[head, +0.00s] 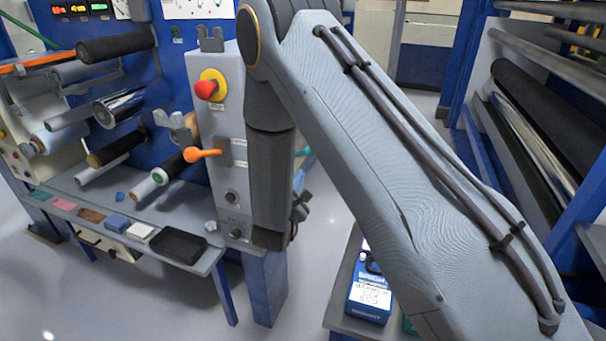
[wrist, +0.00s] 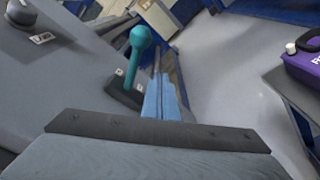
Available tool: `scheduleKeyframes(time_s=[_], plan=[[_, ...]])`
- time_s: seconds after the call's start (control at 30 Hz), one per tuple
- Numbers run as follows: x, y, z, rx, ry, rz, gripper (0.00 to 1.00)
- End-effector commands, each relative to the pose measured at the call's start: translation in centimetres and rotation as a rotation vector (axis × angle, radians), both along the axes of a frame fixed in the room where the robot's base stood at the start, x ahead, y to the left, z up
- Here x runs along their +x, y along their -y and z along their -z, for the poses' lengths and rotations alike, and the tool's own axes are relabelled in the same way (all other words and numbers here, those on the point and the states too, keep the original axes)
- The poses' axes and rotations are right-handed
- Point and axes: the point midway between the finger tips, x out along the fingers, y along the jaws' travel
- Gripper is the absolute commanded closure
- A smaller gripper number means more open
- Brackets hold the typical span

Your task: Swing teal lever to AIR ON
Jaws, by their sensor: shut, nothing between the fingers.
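The teal lever (wrist: 140,42) shows in the wrist view, with a rounded knob and a shaft rising from a dark base (wrist: 124,92) on a grey panel. Small pale labels sit by the base, too small to read. My gripper (wrist: 160,78) is at the lower middle of the wrist view, its fingers together and nothing between them. The lever's knob is above and slightly left of the fingertips in the picture; I cannot tell whether they touch.
A grey control column (head: 222,130) carries a red stop button (head: 206,88) and an orange lever (head: 204,154). Rollers (head: 118,107) and a shelf with a black tray (head: 178,246) are at left. A blue box (head: 370,290) stands lower right. A black knob (wrist: 20,14) is on the panel.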

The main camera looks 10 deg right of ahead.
Motion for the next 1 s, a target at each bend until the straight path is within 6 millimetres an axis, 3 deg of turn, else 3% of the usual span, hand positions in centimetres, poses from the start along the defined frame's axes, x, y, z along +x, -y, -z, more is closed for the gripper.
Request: scheduleKeyframes(time_s=[0.1,0.3,0.77,0.87,1.0], plan=[[-1.9,-1.0,-0.1,0.001,-0.002,-0.002,1.00],[-3.9,-1.8,-0.4,0.000,-0.002,0.000,1.00],[-4.4,-1.9,-0.5,0.000,-0.004,0.001,1.00],[-4.0,-1.7,-0.6,0.077,-0.015,-0.004,1.00],[-3.4,-0.9,-0.7,0.361,-0.070,-0.007,1.00]])
